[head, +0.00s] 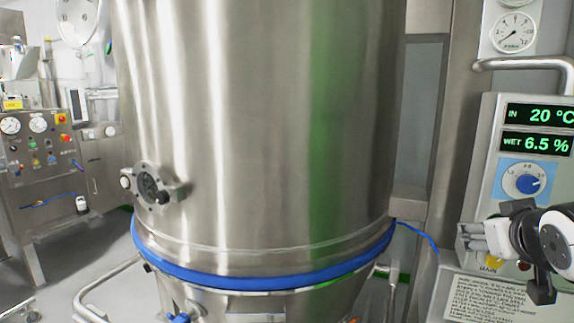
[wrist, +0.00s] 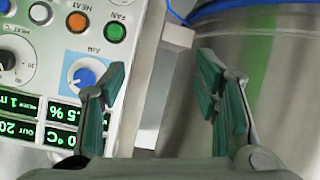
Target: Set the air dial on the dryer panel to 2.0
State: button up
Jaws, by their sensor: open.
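The air dial (head: 527,183) is a round blue knob on a pale blue plate with a white scale, on the dryer panel (head: 500,190) at the right of the head view. The air dial also shows in the wrist view (wrist: 86,77), left of my gripper and partly close behind its left finger. Its pointer and scale numbers are too small to read surely. My gripper (wrist: 163,72) is open and empty, with its green-padded fingers wide apart and not around the dial. In the head view my gripper sits just below the dial, in front of the panel's lower part.
The wrist view shows a green fan button (wrist: 115,32), an orange heat button (wrist: 77,21) and a grey-black heat dial (wrist: 12,62) near the air dial. A large steel vessel (head: 250,130) stands left of the panel. A pipe handle (head: 525,64) juts out above the panel.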

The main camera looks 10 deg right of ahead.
jog(key=d+r+t+h, duration=0.1)
jog(key=d+t+h, duration=0.1)
jog(key=d, duration=0.5)
jog(key=t+h, duration=0.1)
jog(key=t, duration=0.1)
send_near(529, 186)
jog(key=shift+n, duration=0.3)
jog(key=x, duration=0.9)
jog(key=shift+w+d+p, duration=0.2)
jog(key=shift+w+p, duration=0.05)
jog(key=shift+p, duration=0.15)
jog(key=c, duration=1.1)
